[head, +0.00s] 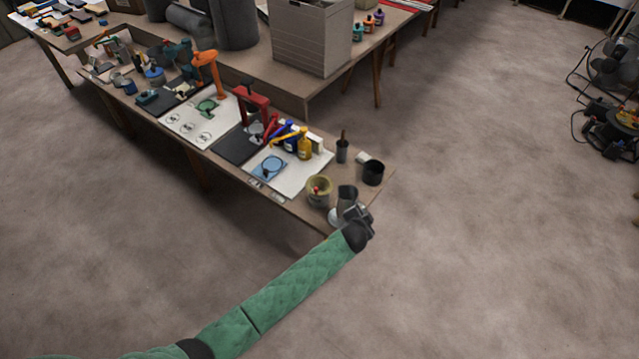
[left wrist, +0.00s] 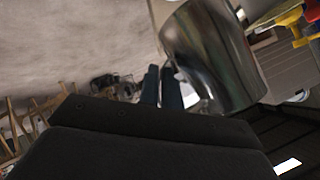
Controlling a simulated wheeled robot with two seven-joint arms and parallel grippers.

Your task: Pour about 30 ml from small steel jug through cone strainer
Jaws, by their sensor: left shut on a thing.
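The small steel jug (head: 347,194) is at the near right corner of the bench. My left gripper (head: 354,211) is shut on it. In the left wrist view the shiny jug (left wrist: 213,60) fills the upper right, beside the dark fingers (left wrist: 162,86). The jug looks tilted in that view, but the camera is turned too, so I cannot tell its true tilt. A pale yellowish tub (head: 319,191) with something red in it stands just left of the jug. A whitish rounded thing (head: 336,217) shows below the jug, partly hidden. I cannot make out the cone strainer for certain. My right gripper is out of view.
A black cup (head: 373,172) and a dark pot with a handle (head: 342,150) stand behind the jug. The bench edge (head: 300,220) is close; open floor lies right.

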